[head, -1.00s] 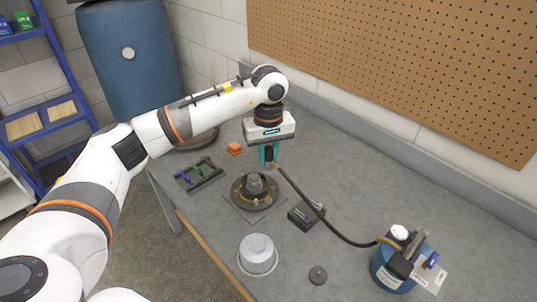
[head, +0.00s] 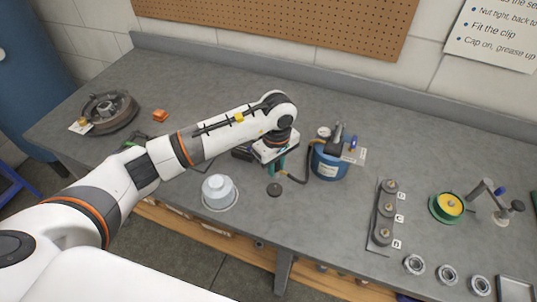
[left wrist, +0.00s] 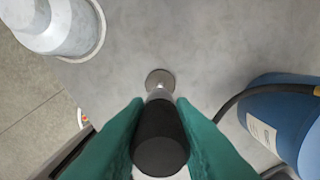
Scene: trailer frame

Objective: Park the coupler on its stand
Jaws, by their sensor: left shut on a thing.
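My left gripper (head: 279,165) is shut on the coupler, with its green fingers on either side. In the left wrist view the coupler (left wrist: 159,140) is a dark cylinder with a silver tip, held between the fingers. A small dark round disc (head: 274,189) lies on the bench just in front of the gripper; it also shows beyond the coupler's tip in the left wrist view (left wrist: 160,78). I cannot tell whether this disc is the stand, or whether the tip touches it. A black hose (head: 296,179) curves toward a blue grease pump (head: 330,163). My right gripper is out of view.
A light grey pot (head: 219,190) stands left of the disc. A dark box (head: 242,154) is partly behind my arm. A plate with several hubs (head: 384,236), loose rings (head: 447,274) and a green-rimmed disc (head: 447,207) are at the right. Bench between pump and plate is clear.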

